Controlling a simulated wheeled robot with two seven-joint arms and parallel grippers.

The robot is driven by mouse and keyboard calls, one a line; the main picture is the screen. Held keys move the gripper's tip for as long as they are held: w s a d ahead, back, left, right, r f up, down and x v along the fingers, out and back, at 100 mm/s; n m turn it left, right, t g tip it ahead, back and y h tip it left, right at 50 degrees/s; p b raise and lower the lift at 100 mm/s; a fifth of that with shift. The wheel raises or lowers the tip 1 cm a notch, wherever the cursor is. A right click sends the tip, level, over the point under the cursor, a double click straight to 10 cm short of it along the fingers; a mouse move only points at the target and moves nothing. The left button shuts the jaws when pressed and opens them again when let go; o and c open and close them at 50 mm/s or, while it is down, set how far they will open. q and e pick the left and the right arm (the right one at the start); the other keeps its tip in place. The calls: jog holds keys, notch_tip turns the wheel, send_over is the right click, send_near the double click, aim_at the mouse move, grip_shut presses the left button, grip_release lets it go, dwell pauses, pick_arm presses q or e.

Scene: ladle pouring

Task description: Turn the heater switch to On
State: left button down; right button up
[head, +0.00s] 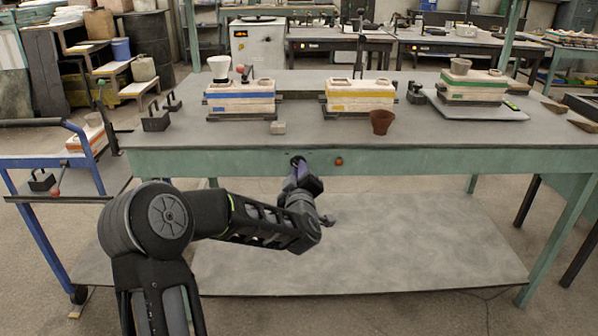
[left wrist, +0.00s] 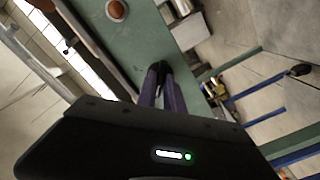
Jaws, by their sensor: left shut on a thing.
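The heater switch is a small dark knob (head: 297,160) on the green front apron of the workbench. It also shows in the left wrist view as a dark piece (left wrist: 160,67) at the fingertips. My left gripper (head: 299,168) reaches up to the apron from below, its purple fingers (left wrist: 160,75) shut on the knob. The fingers hide most of the knob, so I cannot tell which way it points. An orange-red round button or lamp (head: 338,161) sits on the apron to the right of the switch. My right gripper is in neither view.
The bench top (head: 300,133) carries moulds with blue (head: 240,97), yellow (head: 358,95) and green (head: 472,86) stripes. A brown cup (head: 381,121) stands near the front edge. A blue-framed cart (head: 50,160) is at the left. A grey lower shelf (head: 400,245) lies under the bench.

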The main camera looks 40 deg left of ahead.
pick_arm(q)
jog(key=shift+m, duration=0.5)
jog(key=shift+m+p, duration=2.3)
jog(key=shift+m, duration=6.1)
jog(key=c, duration=1.5)
grip_release()
jog(key=shift+o, duration=0.2)
jog(key=shift+s, duration=0.1)
